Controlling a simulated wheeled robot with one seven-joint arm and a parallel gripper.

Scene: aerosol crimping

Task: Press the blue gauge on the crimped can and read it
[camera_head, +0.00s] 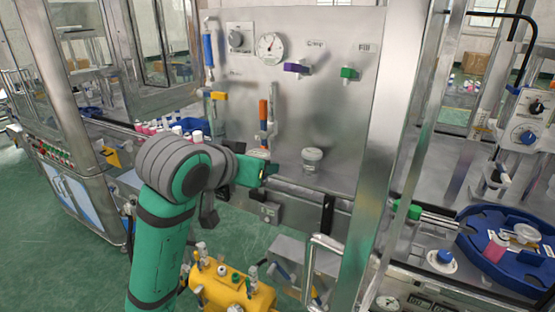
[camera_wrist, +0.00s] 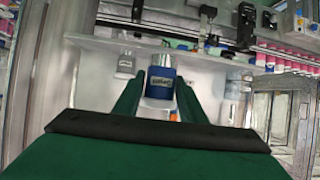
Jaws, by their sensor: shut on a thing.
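My gripper (camera_head: 262,172) is in front of the steel panel, at the height of its ledge. In the wrist view my gripper (camera_wrist: 157,97) has its two green fingers on either side of the blue gauge (camera_wrist: 159,91), a blue cylinder with a silver end and a small label that is too small to read. It is shut on this gauge. In the head view my gripper mostly hides the gauge. I cannot make out a crimped can under the gauge, nor any reading on it.
A pale labelled pot (camera_head: 312,160) stands right of my gripper against the panel (camera_head: 340,100). An orange-handled valve (camera_head: 263,112) hangs just above my gripper. A round dial (camera_head: 270,48) is higher up. A blue tray (camera_head: 480,262) with a pink-sided container lies far right, beyond a steel post.

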